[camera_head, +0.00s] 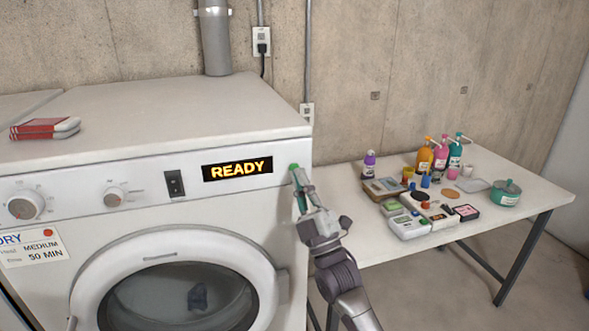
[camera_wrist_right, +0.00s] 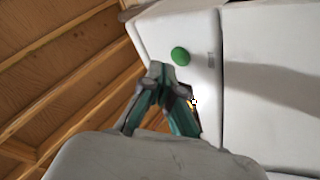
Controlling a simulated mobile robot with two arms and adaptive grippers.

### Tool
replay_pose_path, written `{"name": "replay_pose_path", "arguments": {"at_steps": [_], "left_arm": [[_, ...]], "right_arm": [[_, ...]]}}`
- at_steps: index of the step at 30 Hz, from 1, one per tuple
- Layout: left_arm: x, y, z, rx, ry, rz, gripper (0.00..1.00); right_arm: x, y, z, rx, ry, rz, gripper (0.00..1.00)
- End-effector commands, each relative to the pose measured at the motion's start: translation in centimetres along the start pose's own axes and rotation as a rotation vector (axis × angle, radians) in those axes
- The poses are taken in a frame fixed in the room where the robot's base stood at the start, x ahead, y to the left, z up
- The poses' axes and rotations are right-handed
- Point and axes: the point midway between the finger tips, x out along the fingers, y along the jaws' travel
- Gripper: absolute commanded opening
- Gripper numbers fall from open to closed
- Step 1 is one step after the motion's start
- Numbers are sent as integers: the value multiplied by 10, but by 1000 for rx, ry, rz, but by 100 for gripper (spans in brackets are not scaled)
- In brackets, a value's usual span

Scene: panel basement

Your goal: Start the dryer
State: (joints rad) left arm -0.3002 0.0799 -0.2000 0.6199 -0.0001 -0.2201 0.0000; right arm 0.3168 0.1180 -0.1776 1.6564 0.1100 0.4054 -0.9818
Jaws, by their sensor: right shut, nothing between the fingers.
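The white dryer (camera_head: 200,110) stands at the left with its round door (camera_head: 90,290) closed. A dark item (camera_head: 198,296) shows through the door glass. The display (camera_head: 237,169) reads READY in yellow. The green round button (camera_head: 294,167) is at the right end of the control panel; it also shows in the right wrist view (camera_wrist_right: 180,56). My right gripper (camera_head: 300,178) is shut and empty, with its fingertips close to the button. In the wrist view its tips (camera_wrist_right: 160,72) are just below the button; I cannot tell whether they touch. My left gripper is not in view.
The panel also has a large dial (camera_head: 25,205), a small dial (camera_head: 114,197) and a black rocker switch (camera_head: 175,184). A card (camera_head: 33,246) reads MEDIUM, 50 MIN. Red-and-white folded items (camera_head: 45,128) lie on top. A cluttered table (camera_head: 345,183) stands at the right.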

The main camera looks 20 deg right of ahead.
Motion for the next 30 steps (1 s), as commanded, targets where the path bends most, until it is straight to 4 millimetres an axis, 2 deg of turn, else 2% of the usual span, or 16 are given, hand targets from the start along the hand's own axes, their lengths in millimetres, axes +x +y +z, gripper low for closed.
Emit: {"name": "replay_pose_path", "arguments": {"at_steps": [30], "left_arm": [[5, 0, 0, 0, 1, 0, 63]], "right_arm": [[6, -4, 4, 0, 0, 0, 0]]}}
